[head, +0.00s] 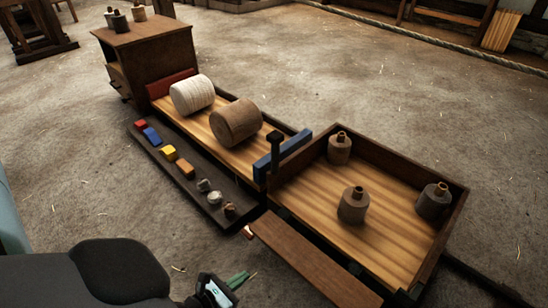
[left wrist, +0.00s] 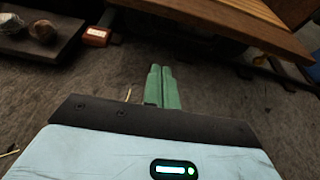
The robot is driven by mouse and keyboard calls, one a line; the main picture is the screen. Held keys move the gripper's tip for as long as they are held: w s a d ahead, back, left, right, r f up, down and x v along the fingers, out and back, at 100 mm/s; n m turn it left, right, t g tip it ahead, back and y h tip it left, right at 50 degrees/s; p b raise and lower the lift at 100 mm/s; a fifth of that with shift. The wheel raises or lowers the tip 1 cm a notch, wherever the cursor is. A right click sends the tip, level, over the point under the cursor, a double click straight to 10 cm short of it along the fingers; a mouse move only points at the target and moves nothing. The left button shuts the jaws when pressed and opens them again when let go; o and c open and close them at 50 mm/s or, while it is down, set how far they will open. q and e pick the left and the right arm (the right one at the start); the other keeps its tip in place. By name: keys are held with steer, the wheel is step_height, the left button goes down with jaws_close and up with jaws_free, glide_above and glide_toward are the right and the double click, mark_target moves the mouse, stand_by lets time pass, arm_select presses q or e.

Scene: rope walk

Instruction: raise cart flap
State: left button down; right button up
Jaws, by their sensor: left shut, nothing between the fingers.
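The cart flap (head: 308,262) is a long brown board folded outward along the open near side of the cart's right-hand tray (head: 310,205). In the left wrist view the flap (left wrist: 225,20) crosses the top right, beyond and above the fingertips. My left gripper (head: 238,280) has green fingers and is at the bottom of the head view, just left of the flap's near left end. In the left wrist view its fingers (left wrist: 162,88) are together with nothing between them, apart from the flap in the picture. My right gripper is not in view.
A dark shelf (head: 165,172) with coloured blocks runs along the cart's left part, below two rope spools (head: 236,122). Bare floor lies in front.

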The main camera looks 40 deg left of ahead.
arm_select(q)
steer(key=w+b, duration=0.4)
steer(key=w, duration=0.6)
steer(key=shift+b, duration=0.3)
stand_by(0.4)
steer(key=shift+d+r, duration=0.1)
stand_by(0.4)
